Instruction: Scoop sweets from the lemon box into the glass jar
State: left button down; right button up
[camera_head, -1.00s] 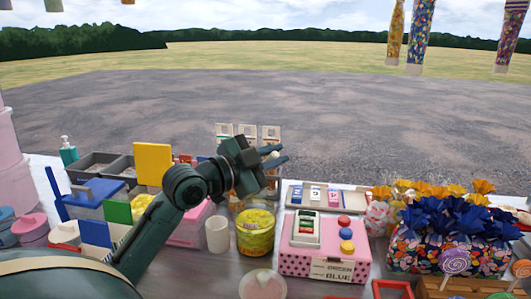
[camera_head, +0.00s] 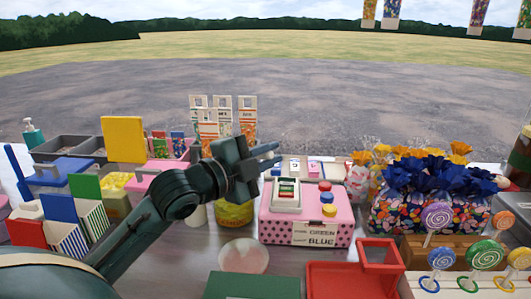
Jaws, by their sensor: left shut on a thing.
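My left gripper (camera_head: 268,157) is raised at the middle, in front of the card stands, fingers pointing right. Its fingers are close together; what they hold is too small and hidden to make out. A clear round container with yellow contents (camera_head: 234,216), seemingly the glass jar, stands below it, partly hidden by my arm. A box with yellow sweets (camera_head: 115,181), possibly the lemon box, is at left, partly hidden by other items. I see no scoop clearly. My right gripper is not in view.
A pink dotted box (camera_head: 275,231) with coloured buttons stands right of the jar. A pale translucent disc (camera_head: 243,255) lies in front. A red tray (camera_head: 345,283) and lollipops (camera_head: 437,217) are at front right. An upright yellow panel (camera_head: 123,139) stands at back left.

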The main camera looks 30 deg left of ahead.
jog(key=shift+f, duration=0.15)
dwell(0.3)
